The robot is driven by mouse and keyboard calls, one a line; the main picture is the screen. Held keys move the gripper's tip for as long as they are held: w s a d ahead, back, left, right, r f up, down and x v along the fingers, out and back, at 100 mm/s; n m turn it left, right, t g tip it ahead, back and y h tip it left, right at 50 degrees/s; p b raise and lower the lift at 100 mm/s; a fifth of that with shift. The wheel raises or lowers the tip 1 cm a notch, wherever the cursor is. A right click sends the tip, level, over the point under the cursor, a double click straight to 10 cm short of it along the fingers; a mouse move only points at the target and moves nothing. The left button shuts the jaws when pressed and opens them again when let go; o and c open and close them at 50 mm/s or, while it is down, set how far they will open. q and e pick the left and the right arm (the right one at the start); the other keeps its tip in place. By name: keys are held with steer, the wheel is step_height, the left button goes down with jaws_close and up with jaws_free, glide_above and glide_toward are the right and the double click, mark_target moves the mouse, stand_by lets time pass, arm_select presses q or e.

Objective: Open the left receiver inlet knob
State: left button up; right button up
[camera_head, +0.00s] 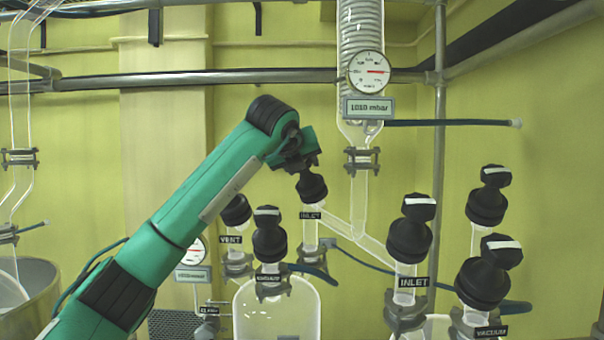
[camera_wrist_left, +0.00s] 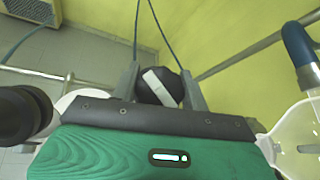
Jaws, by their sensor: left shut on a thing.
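The left receiver inlet knob (camera_head: 312,187) is black and sits upright on a glass neck above an INLET label (camera_head: 311,215), near the middle of the head view. My left gripper (camera_head: 303,167) comes down on it from above and hides its top. In the left wrist view the knob (camera_wrist_left: 160,86) shows a white stripe lying at a slant. It is between the two grey fingers of my left gripper (camera_wrist_left: 160,88), which is shut on it. My right gripper is in neither view.
The black vent knob (camera_head: 236,211) and another black knob (camera_head: 269,238) stand close to the left. A second inlet knob (camera_head: 411,232) and a vacuum knob (camera_head: 485,275) stand to the right. A slanted glass tube (camera_head: 345,230) and a gauge (camera_head: 369,72) are near.

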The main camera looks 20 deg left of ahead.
arm_select(q)
steer(key=shift+n+g+y+b, duration=0.45)
steer(key=shift+n+y, duration=0.35)
steer(key=shift+n, duration=0.6)
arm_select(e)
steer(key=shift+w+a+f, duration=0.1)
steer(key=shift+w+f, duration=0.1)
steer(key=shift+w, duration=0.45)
arm_select(q)
steer(key=shift+a+n, duration=0.1)
steer(key=shift+n, duration=0.2)
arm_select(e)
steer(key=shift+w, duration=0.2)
arm_select(q)
steer(key=o, duration=1)
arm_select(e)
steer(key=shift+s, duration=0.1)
